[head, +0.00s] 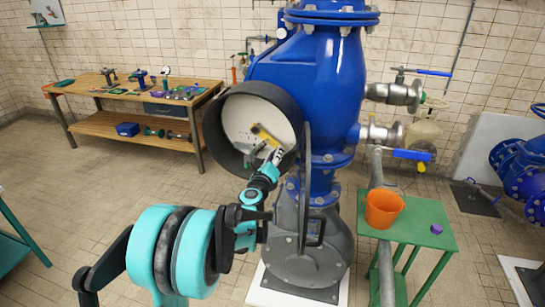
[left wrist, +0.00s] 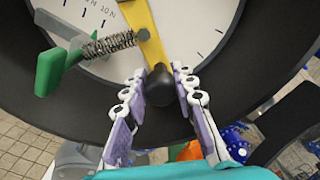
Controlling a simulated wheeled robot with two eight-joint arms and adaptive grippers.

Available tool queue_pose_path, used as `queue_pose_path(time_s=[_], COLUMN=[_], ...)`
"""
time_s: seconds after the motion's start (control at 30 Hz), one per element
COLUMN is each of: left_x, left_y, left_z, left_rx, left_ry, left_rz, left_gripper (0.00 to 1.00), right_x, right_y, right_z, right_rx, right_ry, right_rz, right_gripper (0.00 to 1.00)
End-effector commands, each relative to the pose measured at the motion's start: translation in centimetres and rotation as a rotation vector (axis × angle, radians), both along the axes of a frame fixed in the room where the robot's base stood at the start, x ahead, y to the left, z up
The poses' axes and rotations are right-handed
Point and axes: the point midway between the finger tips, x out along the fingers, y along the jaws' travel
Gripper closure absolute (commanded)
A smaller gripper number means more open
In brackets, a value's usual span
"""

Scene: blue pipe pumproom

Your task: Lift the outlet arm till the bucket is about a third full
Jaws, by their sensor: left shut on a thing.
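The orange bucket (head: 384,207) stands upright on a small green table (head: 432,238); I cannot make out any water in it. A yellow arm (head: 265,135) with a black knob (left wrist: 159,86) sits in front of the white dial in the round black housing (head: 218,125). The yellow arm (left wrist: 148,35) slopes down to the knob in the left wrist view. My left gripper (head: 277,157) is shut on the knob, with one finger on each side. A spring (left wrist: 108,44) and a green piece (left wrist: 52,70) join the arm on the left. My right gripper is not in view.
The big blue pipe (head: 335,85) rises right of the housing. Valves with blue handles (head: 412,154) stick out above the bucket. A small purple thing (head: 436,229) lies beside the bucket. A wooden workbench (head: 125,98) stands back left; the floor before it is clear.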

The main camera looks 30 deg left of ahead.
Motion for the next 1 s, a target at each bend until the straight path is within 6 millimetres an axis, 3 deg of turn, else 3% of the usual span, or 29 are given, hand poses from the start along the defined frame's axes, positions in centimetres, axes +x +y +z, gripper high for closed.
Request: queue_pose_path(time_s=[1.0], left_x=[0.3], left_y=[-2.7], left_z=[4.6], left_rx=[0.002], left_ry=[0.0], left_rz=[-0.013], left_gripper=[1.0], right_x=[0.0], right_y=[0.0], right_z=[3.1], right_rx=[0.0], right_ry=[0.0], right_rz=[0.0], right_gripper=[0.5])
